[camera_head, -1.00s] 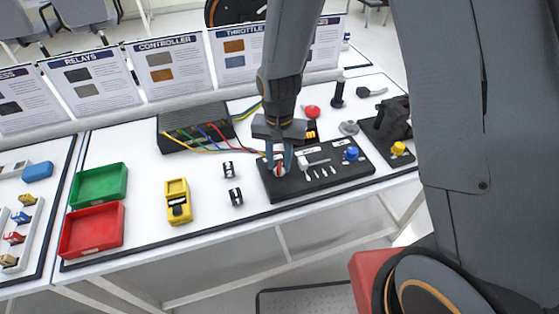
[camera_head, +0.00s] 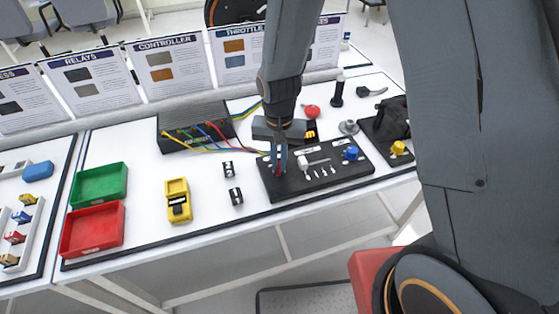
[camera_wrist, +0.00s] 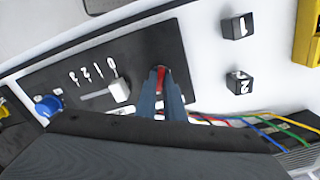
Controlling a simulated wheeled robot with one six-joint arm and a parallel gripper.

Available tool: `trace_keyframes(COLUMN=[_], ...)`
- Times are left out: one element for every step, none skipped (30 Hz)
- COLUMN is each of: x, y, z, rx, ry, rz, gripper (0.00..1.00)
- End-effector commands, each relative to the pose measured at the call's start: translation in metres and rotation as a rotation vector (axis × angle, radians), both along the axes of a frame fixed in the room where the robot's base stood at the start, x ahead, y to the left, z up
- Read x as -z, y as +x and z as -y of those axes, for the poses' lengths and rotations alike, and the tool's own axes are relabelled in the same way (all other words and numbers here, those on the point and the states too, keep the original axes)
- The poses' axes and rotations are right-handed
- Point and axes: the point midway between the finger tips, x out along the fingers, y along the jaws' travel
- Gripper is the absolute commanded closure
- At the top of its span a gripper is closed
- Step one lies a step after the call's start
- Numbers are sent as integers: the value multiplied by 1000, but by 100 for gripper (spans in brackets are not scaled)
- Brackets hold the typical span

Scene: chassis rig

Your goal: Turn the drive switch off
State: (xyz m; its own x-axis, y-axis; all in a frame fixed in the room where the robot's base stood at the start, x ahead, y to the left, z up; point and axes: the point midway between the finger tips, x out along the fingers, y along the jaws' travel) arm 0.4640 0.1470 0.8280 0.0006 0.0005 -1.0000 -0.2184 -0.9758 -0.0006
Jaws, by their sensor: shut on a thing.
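The black switch panel (camera_head: 330,183) lies on the white table, with a red switch knob (camera_wrist: 161,76) at one end, a grey lever (camera_head: 318,162) beside numbered marks, and a blue knob (camera_head: 350,153) at the other end. My gripper (camera_head: 279,168) points down over the red knob's end of the panel. In the wrist view its blue-grey fingers (camera_wrist: 160,88) are closed together on the red knob, of which only a narrow red strip shows. The knob's exact angle is hidden by the fingers.
A black controller box (camera_head: 193,128) with coloured wires stands behind left. Two small black blocks (camera_head: 236,197) and a yellow meter (camera_head: 178,200) lie left of the panel. Green (camera_head: 99,184) and red (camera_head: 93,230) trays are farther left. A red button (camera_head: 312,112) stands behind.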

Motion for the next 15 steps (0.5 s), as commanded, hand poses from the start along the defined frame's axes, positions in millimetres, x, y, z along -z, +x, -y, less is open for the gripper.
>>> trace_keyframes(x=[-1,-1,-1,-1,-1,-1,-1,-1,-1,-1,-1,-1,-1,-1,-1], y=[0,0,0,0,0,0,-1,-1,-1,-1,-1,-1,-1,-1,-1], z=[0,0,0,0,0,0,0,0,0,0,0,0,0,0,0], rx=[-23,-42,-69,-90,-113,-146,-173,-200,-237,-265,-294,-332,-361,-390,-427], ry=[0,0,-1,-1,-1,-1,-1,-1,-1,-1,-1,-1,-1,-1,-1], rz=[0,-1,-1,-1,-1,-1,-2,-2,-2,-2,-2,-2,-2,-2,-2], gripper=[100,100,100,100,100,100,100,100,100,100,100,100,100,100,100])
